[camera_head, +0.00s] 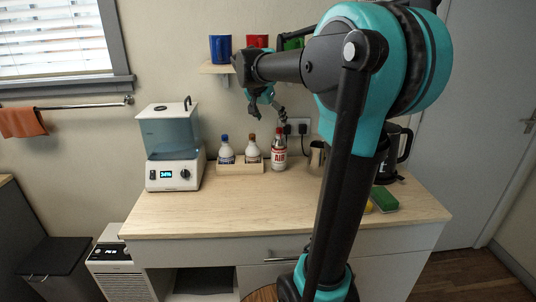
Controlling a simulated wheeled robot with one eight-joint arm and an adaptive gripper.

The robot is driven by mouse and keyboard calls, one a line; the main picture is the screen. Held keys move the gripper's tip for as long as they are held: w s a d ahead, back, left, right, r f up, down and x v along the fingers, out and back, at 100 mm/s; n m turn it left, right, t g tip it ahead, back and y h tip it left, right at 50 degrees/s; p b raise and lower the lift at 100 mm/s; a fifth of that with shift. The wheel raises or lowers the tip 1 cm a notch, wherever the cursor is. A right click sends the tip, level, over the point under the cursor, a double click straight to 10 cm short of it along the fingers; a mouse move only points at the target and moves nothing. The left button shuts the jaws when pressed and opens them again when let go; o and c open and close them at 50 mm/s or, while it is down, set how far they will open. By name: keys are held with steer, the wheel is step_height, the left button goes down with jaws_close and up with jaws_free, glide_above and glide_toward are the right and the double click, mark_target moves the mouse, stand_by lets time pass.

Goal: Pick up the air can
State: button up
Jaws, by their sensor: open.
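The air can (279,155) stands upright on the wooden counter (225,210), near the back. It is red and white with a lettered label and a dark upper part. My gripper (268,114) hangs above the counter, above and slightly left of the can's top in the picture. Its fingers are spread, with nothing seen between them. The gripper looks apart from the can, but how far in depth I cannot tell.
A wooden holder (240,168) with two white bottles stands just left of the can. A teal-and-white appliance (170,145) is further left. A shelf (216,69) with mugs is above. A kettle (392,155) and green sponge (384,199) are right. The counter's front is clear.

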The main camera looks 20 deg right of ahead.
mark_target(277, 138)
steer(key=x, duration=0.7)
steer(key=w+x, duration=0.1)
steer(key=x, duration=0.3)
steer(key=shift+a+f, duration=0.1)
steer(key=shift+a, duration=0.2)
steer(key=shift+s+x, duration=0.15)
steer(key=shift+x, duration=1.4)
steer(key=shift+s+x, duration=0.15)
steer(key=shift+x, duration=1.45)
steer(key=shift+f, duration=0.1)
steer(key=shift+c, duration=0.6)
jaws_close()
